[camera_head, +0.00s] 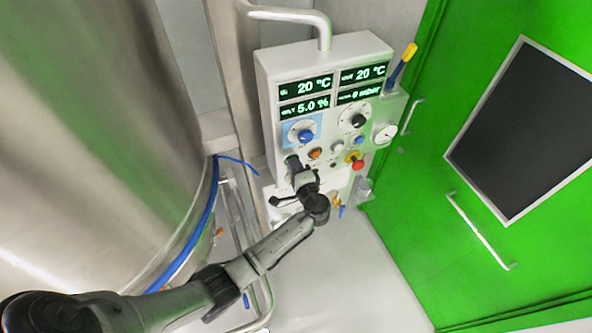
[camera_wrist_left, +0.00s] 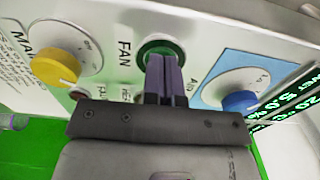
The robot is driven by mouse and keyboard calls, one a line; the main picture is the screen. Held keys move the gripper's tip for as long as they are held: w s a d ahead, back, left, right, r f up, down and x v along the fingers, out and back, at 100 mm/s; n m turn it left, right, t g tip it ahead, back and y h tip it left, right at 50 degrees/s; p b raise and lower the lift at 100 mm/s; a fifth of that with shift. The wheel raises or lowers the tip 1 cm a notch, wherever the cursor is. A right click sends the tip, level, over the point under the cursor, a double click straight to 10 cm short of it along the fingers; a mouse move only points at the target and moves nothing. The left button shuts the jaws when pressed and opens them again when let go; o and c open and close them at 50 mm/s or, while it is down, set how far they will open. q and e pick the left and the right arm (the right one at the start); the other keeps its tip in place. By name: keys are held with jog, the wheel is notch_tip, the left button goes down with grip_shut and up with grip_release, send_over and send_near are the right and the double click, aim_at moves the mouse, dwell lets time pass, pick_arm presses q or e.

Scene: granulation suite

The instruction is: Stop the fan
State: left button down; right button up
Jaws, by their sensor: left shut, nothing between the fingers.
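The white control panel (camera_head: 270,80) stands at the top middle of the head view. In the left wrist view, a round dark green button (camera_wrist_left: 161,46) sits beside the label FAN (camera_wrist_left: 125,52). My left gripper (camera_head: 291,163) reaches up to the lower left of the panel in the head view. In the wrist view its shut, empty fingers (camera_wrist_left: 161,62) lie over the middle of the green button. They hide part of it. I cannot tell whether the tips touch it. My right gripper is in neither view.
Near the fingers are a yellow knob (camera_wrist_left: 56,67) and a blue knob (camera_wrist_left: 239,101). The head view shows an orange button (camera_head: 315,153), a red button (camera_head: 358,165) and a gauge (camera_head: 385,133). A steel vessel (camera_head: 90,130) stands left, a green door (camera_head: 440,150) right.

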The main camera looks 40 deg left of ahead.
pick_arm(q)
jog(key=shift+a+f, duration=0.25)
jog(key=shift+a, duration=0.1)
jog(key=shift+w+a, duration=0.1)
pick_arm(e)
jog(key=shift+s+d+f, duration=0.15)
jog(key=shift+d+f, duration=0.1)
pick_arm(q)
jog(key=b+v, duration=0.2)
jog(key=v, duration=1.3)
jog(key=shift+w, duration=0.15)
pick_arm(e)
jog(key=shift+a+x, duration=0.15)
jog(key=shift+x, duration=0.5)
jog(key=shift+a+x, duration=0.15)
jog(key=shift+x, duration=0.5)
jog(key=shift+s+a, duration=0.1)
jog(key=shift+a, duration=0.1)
